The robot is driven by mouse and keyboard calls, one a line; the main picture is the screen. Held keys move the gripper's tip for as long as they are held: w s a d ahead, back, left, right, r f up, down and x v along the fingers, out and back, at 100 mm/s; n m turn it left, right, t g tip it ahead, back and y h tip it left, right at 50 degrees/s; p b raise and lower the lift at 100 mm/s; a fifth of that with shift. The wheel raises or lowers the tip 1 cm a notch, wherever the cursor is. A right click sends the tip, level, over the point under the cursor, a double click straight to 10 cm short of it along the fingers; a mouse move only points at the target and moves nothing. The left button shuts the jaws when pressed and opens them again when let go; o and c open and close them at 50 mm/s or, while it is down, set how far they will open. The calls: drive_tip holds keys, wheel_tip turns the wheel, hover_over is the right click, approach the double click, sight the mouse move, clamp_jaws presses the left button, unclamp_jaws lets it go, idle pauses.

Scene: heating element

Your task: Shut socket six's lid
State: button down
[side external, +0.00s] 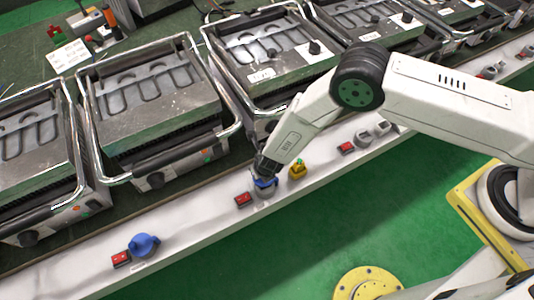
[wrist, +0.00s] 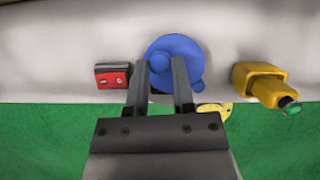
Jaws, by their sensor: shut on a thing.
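A round blue lid (wrist: 184,48) with small rounded bumps is under my gripper (wrist: 160,66) in the wrist view. The two dark fingers reach over the lid, one on each side of a blue bump, and are shut on it. In the side view, my gripper (side external: 264,174) points down at the blue lid (side external: 268,183) on the white ledge, and covers much of it. The socket under the lid is mostly hidden. I cannot read a socket number, nor tell whether the lid is fully closed.
A red switch (wrist: 113,78) is left of the lid, and a yellow plug (wrist: 256,82) is to its right. Another blue-lidded socket (side external: 143,245) stands further left on the white ledge (side external: 195,227). Grey sockets (side external: 365,138) are to the right. Grill units (side external: 155,100) line the back.

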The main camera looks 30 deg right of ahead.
drive_tip(key=shift+s+a+n+g+y, duration=0.1)
drive_tip(key=shift+s+a+n+y, duration=0.2)
drive_tip(key=shift+n, duration=0.55)
drive_tip(key=shift+s+a+n+g+y, duration=0.1)
drive_tip(key=shift+s+n+y, duration=0.25)
drive_tip(key=shift+n, duration=0.45)
drive_tip(key=shift+s+a+n+g+y, duration=0.15)
drive_tip(key=shift+s+n+y, duration=0.2)
drive_tip(key=shift+n, duration=0.5)
drive_tip(key=shift+c, duration=2.3)
unclamp_jaws()
drive_tip(key=shift+s+d+r, duration=0.1)
drive_tip(key=shift+r, duration=0.05)
drive_tip(key=v, duration=0.7)
drive_tip(key=shift+r, duration=0.25)
drive_tip(key=shift+s, duration=0.1)
